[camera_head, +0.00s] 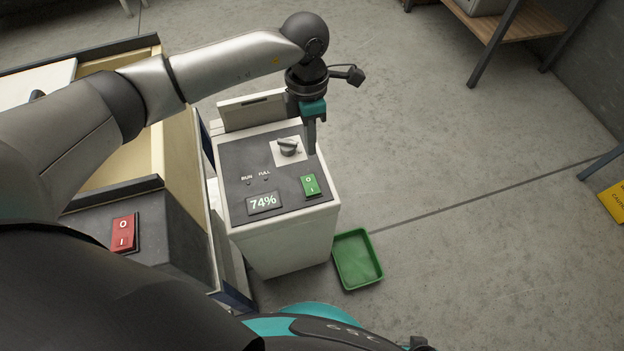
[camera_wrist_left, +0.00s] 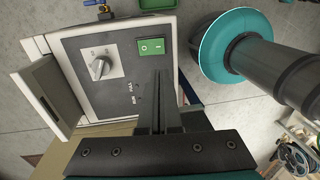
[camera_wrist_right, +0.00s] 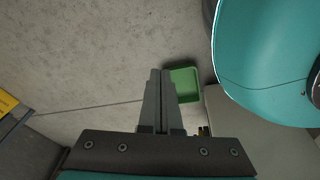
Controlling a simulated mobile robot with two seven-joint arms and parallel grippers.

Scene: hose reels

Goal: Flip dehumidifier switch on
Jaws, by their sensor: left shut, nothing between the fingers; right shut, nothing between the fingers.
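The dehumidifier (camera_head: 285,235) is a pale box with a dark top panel. Its green rocker switch (camera_head: 310,185), marked O and I, sits at the panel's right front corner; I cannot tell which side is pressed. It also shows in the left wrist view (camera_wrist_left: 151,46). The display (camera_head: 263,202) reads 74%, and the RUN and FULL lamps look dark. My left gripper (camera_head: 312,151) is shut and empty above the panel, behind the switch in the head view; its fingertips (camera_wrist_left: 160,73) appear just below the switch in the left wrist view. My right gripper (camera_wrist_right: 160,72) is shut and empty over the floor.
A grey dial (camera_head: 288,147) stands on the panel close to my left gripper. A green tray (camera_head: 357,258) lies on the floor beside the dehumidifier. A red rocker switch (camera_head: 123,234) sits on a dark unit at left.

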